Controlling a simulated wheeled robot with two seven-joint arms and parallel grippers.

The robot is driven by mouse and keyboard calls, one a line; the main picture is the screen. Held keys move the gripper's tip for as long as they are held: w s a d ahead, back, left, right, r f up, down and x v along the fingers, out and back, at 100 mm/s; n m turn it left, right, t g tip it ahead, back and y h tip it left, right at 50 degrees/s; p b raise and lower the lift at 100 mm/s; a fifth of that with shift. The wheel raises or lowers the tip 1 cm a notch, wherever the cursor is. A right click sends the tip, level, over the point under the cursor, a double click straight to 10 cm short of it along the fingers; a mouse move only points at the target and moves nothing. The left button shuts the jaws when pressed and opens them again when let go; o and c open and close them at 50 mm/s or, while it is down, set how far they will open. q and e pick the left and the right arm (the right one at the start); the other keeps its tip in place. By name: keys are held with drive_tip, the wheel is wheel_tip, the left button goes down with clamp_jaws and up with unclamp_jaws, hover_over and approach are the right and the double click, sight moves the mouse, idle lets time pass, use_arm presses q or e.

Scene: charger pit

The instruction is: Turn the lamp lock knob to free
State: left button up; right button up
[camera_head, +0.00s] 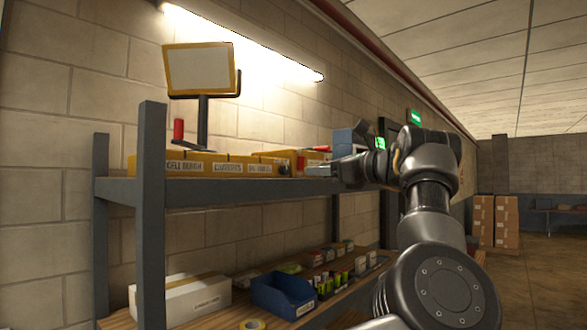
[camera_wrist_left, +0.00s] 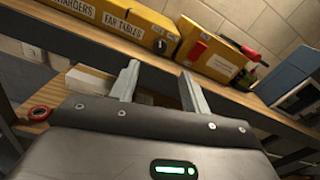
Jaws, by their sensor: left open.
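A row of yellow boxes (camera_head: 205,166) with white labels sits on the upper shelf. A small black knob (camera_head: 283,169) is on the face of the row's right end; it also shows in the left wrist view (camera_wrist_left: 160,46), beside the "FAR TABLES" label. I cannot read its setting. My left gripper (camera_head: 320,171) is in front of the shelf edge, right of the knob. In the left wrist view its two fingers (camera_wrist_left: 160,69) are apart with nothing between them. The knob lies beyond the fingertips, apart from them. My right gripper is not in view.
A yellow-framed panel (camera_head: 200,70) on a black stand rises behind the boxes. A yellow box with a red part (camera_wrist_left: 215,58) and a blue box (camera_wrist_left: 288,75) stand right of the knob. The lower shelf holds a blue bin (camera_head: 283,295) and a white carton (camera_head: 180,299).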

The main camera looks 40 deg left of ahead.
sight(288, 170)
use_arm(q)
drive_tip(key=a+p, duration=0.5)
drive_tip(key=a, duration=0.3)
drive_tip(key=shift+a+r, duration=0.15)
drive_tip(key=shift+a, duration=0.15)
drive_tip(key=shift+s+a, duration=0.1)
drive_tip(key=shift+a, duration=0.45)
drive_tip(key=c, duration=1)
drive_tip(key=m, duration=0.4)
drive_tip(key=o, duration=1)
drive_tip(key=shift+d, duration=0.1)
